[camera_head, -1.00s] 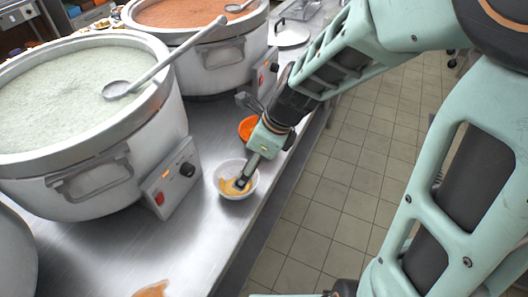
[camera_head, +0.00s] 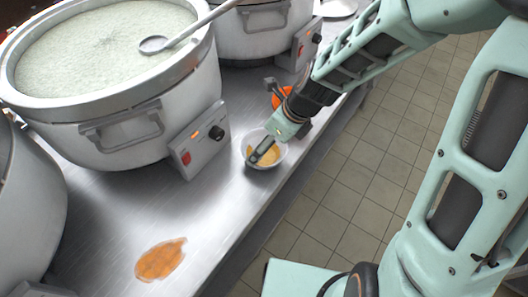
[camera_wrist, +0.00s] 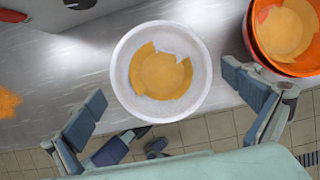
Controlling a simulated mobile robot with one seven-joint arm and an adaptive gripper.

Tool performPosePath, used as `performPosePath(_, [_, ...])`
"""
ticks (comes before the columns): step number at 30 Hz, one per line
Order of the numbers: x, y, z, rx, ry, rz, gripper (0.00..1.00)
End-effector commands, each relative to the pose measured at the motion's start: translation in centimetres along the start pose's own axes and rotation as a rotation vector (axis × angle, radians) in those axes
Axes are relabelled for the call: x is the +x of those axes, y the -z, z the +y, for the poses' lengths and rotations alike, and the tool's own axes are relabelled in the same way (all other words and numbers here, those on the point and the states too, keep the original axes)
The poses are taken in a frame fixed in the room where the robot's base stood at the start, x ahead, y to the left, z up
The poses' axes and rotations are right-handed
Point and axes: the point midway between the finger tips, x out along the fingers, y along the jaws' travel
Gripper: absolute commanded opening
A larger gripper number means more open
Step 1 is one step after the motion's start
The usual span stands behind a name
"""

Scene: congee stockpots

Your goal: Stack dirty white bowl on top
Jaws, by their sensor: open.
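The dirty white bowl (camera_head: 279,159) stands upright on the steel counter near its front edge, with yellow-orange residue inside. It also shows in the wrist view (camera_wrist: 122,75), near the middle. My gripper (camera_head: 268,146) is over this bowl in the head view. In the wrist view my gripper (camera_wrist: 164,90) is open, with one finger at the lower left of the bowl and one at its right; nothing is held. An orange bowl (camera_head: 279,99) stands just beyond my gripper, partly hidden. In the wrist view the orange bowl (camera_wrist: 255,42) looks like a nested pair with yellow residue.
A large stockpot (camera_head: 130,115) of pale congee with a ladle (camera_head: 165,42) stands left of the bowl, its control box (camera_head: 200,140) close by. Another pot (camera_head: 260,35) is behind. An orange spill (camera_head: 160,260) lies on the counter (camera_head: 110,220). Tiled floor lies right.

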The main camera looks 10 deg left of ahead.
Motion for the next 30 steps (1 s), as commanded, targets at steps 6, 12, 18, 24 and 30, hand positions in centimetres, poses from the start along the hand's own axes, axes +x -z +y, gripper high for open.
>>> performPosePath(6, [2.8, -0.1, 0.2, -0.001, -0.004, 0.002, 1.0])
performPosePath(12, [3.5, -0.1, 0.1, 0.0, -0.001, 0.0, 1.0])
performPosePath(18, [3.5, -0.1, 0.1, 0.0, 0.0, 0.0, 0.98])
performPosePath(24, [3.5, -0.1, 0.1, 0.0, 0.0, 0.0, 0.76])
performPosePath(30, [3.5, -0.1, 0.1, 0.0, 0.0, 0.0, 0.64])
